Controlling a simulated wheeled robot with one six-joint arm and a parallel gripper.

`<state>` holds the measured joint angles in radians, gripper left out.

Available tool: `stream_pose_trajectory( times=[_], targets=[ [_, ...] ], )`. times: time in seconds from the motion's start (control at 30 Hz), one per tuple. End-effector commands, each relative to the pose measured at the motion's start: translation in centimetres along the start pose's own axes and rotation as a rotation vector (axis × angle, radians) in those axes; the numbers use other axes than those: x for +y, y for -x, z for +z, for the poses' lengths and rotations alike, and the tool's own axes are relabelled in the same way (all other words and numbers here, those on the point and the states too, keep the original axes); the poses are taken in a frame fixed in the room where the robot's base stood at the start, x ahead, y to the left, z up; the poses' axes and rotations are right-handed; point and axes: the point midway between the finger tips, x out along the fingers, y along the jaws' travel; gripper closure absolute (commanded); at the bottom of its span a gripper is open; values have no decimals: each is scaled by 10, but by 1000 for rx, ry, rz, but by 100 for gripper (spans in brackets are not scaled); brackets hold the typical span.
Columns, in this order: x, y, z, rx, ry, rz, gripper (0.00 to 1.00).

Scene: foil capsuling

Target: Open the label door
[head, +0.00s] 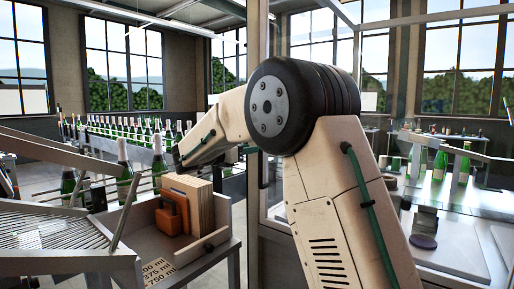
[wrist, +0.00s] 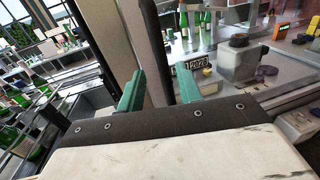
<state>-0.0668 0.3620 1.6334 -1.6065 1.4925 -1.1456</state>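My gripper (wrist: 160,88) is open in the wrist view, its two green fingers apart with nothing clearly held between them. In the head view, a pale upright frame post (head: 257,40) and clear glazing stand behind my arm at the machine's edge. I cannot tell which panel is the label door or whether it is ajar. My arm's elbow covers much of this area, and my fingers are not clear there.
At right are a glass-topped machine and more bottles (head: 439,166).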

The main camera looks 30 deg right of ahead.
Motion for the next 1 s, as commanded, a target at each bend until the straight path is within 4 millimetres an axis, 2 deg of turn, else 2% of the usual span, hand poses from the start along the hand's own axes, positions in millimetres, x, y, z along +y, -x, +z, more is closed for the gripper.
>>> stream_pose_trajectory(
  times=[0.1,0.3,0.47,0.7,0.73,0.83,1.0],
  targets=[
    [-1,-22,-1,1,1,-4,65],
    [0,-49,0,0,1,-3,65],
    [0,-58,0,1,0,-1,65],
    [0,-59,0,0,0,-1,65],
    [0,-59,0,0,0,-1,71],
    [0,-59,0,0,0,-1,98],
    [0,-59,0,0,0,-1,100]
  ],
)
